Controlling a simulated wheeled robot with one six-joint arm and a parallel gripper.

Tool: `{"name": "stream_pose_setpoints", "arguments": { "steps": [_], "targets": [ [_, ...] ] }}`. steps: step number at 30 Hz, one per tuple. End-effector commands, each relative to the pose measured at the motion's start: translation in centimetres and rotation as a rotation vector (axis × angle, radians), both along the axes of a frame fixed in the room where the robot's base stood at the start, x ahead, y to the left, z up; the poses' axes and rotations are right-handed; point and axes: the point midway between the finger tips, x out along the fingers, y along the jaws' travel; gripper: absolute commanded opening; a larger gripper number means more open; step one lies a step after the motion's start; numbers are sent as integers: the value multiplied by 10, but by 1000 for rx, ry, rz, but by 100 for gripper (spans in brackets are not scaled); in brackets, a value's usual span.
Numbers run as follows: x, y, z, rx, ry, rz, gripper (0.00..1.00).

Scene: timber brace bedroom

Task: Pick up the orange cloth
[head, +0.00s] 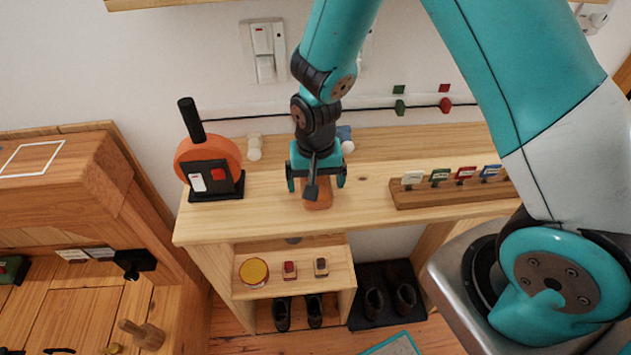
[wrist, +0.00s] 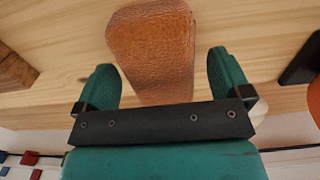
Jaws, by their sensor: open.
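The orange cloth (head: 319,197) lies on the wooden desk top near its front edge, partly hidden by my gripper in the head view. In the wrist view the cloth (wrist: 150,45) is a brown-orange, leathery-looking piece with rounded corners. My gripper (head: 316,183) points down over the cloth. In the wrist view its two teal fingers (wrist: 163,82) are spread apart, one on each side of the cloth, with a gap on both sides. The gripper is open and holds nothing. I cannot tell how high the fingertips are above the desk.
An orange round device with a black lever (head: 209,163) stands left on the desk (head: 375,177). A wooden rack with coloured tags (head: 452,190) is at the right. Small white knobbed things (head: 254,150) sit behind. A shelf (head: 265,286) with a yellow-lidded jar is below.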

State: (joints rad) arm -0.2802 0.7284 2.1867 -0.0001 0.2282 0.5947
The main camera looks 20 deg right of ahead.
Motion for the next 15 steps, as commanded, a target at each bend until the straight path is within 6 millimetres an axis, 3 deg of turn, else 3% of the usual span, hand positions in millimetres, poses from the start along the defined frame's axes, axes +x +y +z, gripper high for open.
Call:
{"name": "stream_pose_setpoints", "arguments": {
  "steps": [7, 13, 14, 15],
  "targets": [
    [1, 0, -2, 0, -2, 0, 93],
    [0, 0, -2, 1, -1, 0, 48],
    [0, 0, -2, 1, -1, 0, 41],
    [0, 0, -2, 1, -1, 0, 41]
  ]
}}
